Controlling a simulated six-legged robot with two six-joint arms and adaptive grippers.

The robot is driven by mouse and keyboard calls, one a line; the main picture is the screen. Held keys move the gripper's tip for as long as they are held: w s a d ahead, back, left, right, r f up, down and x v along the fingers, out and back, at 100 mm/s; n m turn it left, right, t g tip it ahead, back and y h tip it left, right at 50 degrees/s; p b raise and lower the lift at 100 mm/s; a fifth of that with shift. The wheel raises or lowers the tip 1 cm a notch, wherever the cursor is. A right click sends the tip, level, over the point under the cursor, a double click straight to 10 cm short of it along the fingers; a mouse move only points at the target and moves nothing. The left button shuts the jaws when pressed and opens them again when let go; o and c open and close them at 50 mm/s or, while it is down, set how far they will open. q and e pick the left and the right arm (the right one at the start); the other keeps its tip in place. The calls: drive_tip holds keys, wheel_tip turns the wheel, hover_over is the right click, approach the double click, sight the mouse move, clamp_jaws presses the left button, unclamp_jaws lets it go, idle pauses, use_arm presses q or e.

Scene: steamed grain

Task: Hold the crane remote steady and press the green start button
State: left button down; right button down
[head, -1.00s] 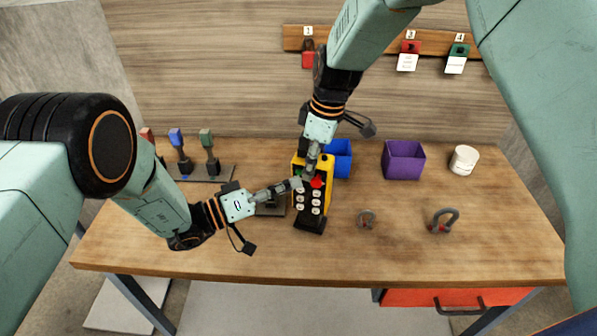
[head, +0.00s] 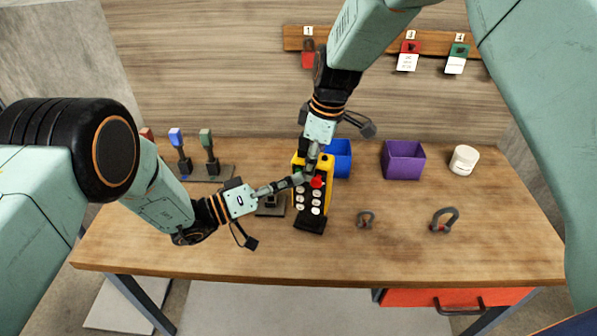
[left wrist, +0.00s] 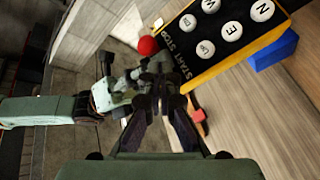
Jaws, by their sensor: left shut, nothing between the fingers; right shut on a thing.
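The crane remote (head: 325,198) is a yellow and black box with white round buttons and a red stop button (head: 317,182). It stands nearly upright over the table, its face towards me. My right gripper (head: 312,158) is shut on its upper end. My left gripper (head: 296,180) is shut and empty, its tips at the face's upper left, beside the red button. In the left wrist view, the remote (left wrist: 262,42) shows START and STOP lettering, and the left fingertips (left wrist: 165,78) are by START. The green start button is mostly hidden there; I cannot tell whether it is pressed.
A dark stand (head: 270,207) is left of the remote. Behind are a blue bin (head: 340,160) and a purple bin (head: 403,162). A white jar (head: 463,160) and two shackles (head: 442,221) lie right. Levers (head: 182,158) stand back left. The table front is clear.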

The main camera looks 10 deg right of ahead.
use_arm(q)
drive_tip(key=shift+w+d, duration=0.3)
drive_tip(key=shift+w, duration=0.15)
use_arm(e)
drive_tip(key=shift+a+f, duration=0.1)
use_arm(q)
drive_tip(key=shift+w+d+r, duration=0.1)
drive_tip(key=shift+r, duration=0.05)
use_arm(e)
drive_tip(key=shift+s, duration=0.15)
idle(0.6)
use_arm(q)
drive_tip(key=shift+s+a, duration=0.35)
drive_tip(key=shift+s, duration=0.2)
drive_tip(key=shift+s+a, duration=0.35)
drive_tip(key=shift+s, duration=0.2)
drive_tip(key=s+a, duration=0.1)
drive_tip(key=s, duration=0.1)
drive_tip(key=s+a, duration=0.1)
drive_tip(key=s, duration=0.1)
drive_tip(key=shift+s+a, duration=0.1)
drive_tip(key=shift+a, duration=0.25)
use_arm(e)
drive_tip(key=shift+w, duration=0.2)
